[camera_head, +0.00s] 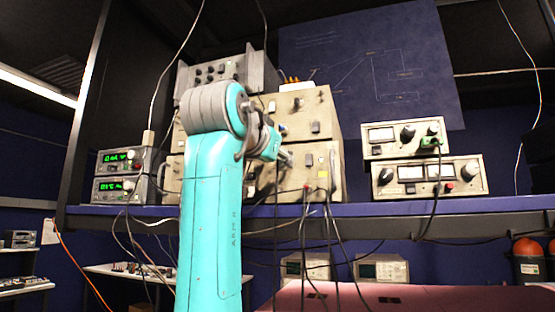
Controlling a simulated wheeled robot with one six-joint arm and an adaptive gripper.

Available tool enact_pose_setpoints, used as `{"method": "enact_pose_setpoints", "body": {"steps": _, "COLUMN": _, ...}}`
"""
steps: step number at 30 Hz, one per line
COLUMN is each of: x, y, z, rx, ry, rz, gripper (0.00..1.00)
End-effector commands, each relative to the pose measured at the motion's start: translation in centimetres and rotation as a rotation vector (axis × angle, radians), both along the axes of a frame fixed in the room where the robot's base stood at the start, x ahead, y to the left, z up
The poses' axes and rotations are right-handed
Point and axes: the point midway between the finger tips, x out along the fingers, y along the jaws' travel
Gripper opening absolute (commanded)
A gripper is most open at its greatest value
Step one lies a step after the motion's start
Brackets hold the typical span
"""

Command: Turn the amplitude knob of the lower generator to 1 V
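Two stacked instruments with green displays stand at the left of the shelf; the lower one (113,190) has small knobs on its right side. Two beige instruments with meters are stacked at the right; the lower one (428,177) has dark knobs and a red one. No label is legible, so I cannot tell which unit is the lower generator or read any amplitude setting. My gripper (286,158) is small in view, in front of the central beige units, apart from both side stacks. My arm partly hides it, and its finger opening is unclear.
Central beige units (304,112) stand behind my arm, with a grey unit (228,73) on top. Cables hang over the shelf's front edge (400,208). The shelf between the centre and right stacks looks narrow. A pink surface (420,298) lies below.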

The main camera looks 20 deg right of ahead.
Motion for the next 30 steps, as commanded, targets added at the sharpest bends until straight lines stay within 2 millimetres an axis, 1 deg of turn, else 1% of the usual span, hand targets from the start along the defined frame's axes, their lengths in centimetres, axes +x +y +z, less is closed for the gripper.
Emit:
{"method": "enact_pose_setpoints", "body": {"steps": 9, "x": -4.8, "y": 3.9, "z": 0.2, "rx": 0.001, "ry": -0.002, "rz": 0.005, "gripper": 0.46}}
{"method": "enact_pose_setpoints", "body": {"steps": 15, "x": -7.3, "y": 5.7, "z": 0.2, "rx": 0.002, "ry": -0.001, "rz": 0.004, "gripper": 0.46}}
{"method": "enact_pose_setpoints", "body": {"steps": 21, "x": -8.4, "y": 6.5, "z": 0.2, "rx": 0.001, "ry": 0.000, "rz": 0.002, "gripper": 0.46}}
{"method": "enact_pose_setpoints", "body": {"steps": 30, "x": -8.6, "y": 6.5, "z": 0.2, "rx": 0.001, "ry": 0.000, "rz": 0.001, "gripper": 0.46}}
